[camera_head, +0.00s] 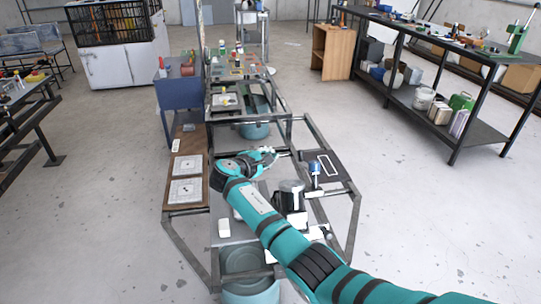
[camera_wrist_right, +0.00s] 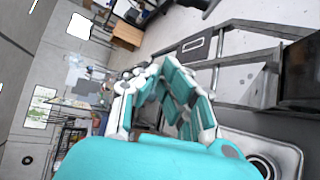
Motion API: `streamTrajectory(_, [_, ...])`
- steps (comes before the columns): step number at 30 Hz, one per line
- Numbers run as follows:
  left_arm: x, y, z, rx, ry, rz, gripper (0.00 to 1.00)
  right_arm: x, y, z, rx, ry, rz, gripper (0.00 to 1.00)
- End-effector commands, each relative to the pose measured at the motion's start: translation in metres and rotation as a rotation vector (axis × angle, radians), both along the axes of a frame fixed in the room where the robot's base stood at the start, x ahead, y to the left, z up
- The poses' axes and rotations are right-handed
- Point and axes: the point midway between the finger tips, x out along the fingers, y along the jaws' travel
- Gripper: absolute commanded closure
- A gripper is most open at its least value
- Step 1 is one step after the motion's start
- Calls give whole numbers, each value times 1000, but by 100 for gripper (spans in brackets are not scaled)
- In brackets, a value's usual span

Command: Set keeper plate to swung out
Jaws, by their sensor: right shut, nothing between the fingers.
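My right gripper (camera_head: 268,155) is over the middle of the metal frame, with its fingers pointing right. In the wrist view its teal and white fingers (camera_wrist_right: 158,66) come together at the tips with nothing held. I cannot tell for certain which part is the keeper plate. A dark flat plate with a white rectangular outline (camera_head: 325,166) lies on the frame's right side, apart from the fingertips. It also shows in the wrist view (camera_wrist_right: 193,45). A small blue-topped part (camera_head: 315,169) stands at its left edge. My left gripper is not in view.
A black and silver cylindrical part (camera_head: 290,196) stands by my right forearm. Two square white plates with dark centres lie on a brown board (camera_head: 172,204) at left. A dark workbench (camera_head: 440,40) stands at right. The floor between is clear.

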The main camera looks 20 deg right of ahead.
Motion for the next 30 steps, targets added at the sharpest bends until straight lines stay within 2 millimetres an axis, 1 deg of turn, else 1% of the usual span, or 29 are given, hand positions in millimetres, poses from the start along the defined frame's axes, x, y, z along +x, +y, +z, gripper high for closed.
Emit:
streamTrajectory(2, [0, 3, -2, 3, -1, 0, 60, -4, 10, 1, 0, 0, 0, 100])
streamTrajectory(4, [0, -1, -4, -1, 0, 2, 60, -7, 21, 4, 1, -1, 0, 100])
streamTrajectory(9, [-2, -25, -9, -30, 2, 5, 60, -15, 47, 9, 1, -1, 1, 100])
streamTrajectory(11, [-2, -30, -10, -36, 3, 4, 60, -18, 56, 11, 1, -1, 0, 100])
streamTrajectory(15, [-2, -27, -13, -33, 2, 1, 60, -23, 70, 15, 0, -1, -1, 100])
streamTrajectory(21, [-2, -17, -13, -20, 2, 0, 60, -25, 77, 17, 0, 1, -3, 100])
streamTrajectory(30, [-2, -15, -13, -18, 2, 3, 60, -25, 76, 17, -1, 0, -3, 100])
